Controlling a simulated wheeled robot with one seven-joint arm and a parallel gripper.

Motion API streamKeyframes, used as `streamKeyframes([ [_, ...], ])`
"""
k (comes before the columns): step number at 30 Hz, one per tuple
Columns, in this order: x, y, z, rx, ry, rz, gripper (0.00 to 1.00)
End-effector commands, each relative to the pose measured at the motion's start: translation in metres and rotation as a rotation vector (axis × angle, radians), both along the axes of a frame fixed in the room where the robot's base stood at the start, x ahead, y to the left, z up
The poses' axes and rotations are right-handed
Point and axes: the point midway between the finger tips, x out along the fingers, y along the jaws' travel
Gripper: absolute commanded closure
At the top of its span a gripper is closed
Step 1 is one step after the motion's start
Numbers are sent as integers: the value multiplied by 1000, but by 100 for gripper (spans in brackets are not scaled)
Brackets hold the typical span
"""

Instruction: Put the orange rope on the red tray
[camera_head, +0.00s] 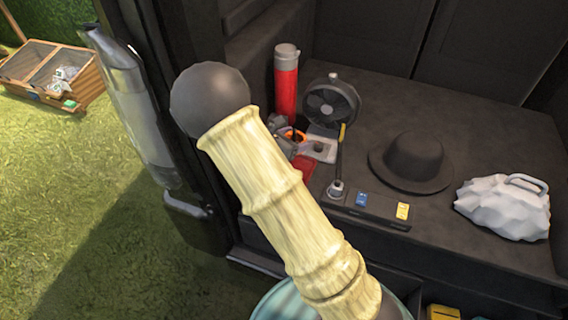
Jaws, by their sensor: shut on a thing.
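The orange rope (298,135) shows as a small orange loop just right of my pale, bamboo-like arm. My gripper (287,134) is small in the view and partly hidden behind that arm; its grey parts are at the loop, and it is shut on the rope. The red tray (304,167) shows as a narrow red patch on the dark surface, just below the rope in the picture. The arm covers the rest of the tray. I cannot tell whether the rope touches the tray.
A red flask (286,82) and a black fan (331,103) stand behind the gripper. A small white item (321,150) is right of the rope. A dark hat (411,161) and a white jug-like lump (505,206) lie further right. A wooden crate (55,75) stands on grass.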

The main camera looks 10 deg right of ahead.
Motion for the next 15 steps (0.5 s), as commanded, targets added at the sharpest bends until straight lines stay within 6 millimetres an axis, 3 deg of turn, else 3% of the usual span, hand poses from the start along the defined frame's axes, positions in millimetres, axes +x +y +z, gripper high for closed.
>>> streamKeyframes([
  [6, 0, 1, -42, -2, 3, 4, 64],
  [15, 0, 2, -49, 0, 0, 4, 64],
])
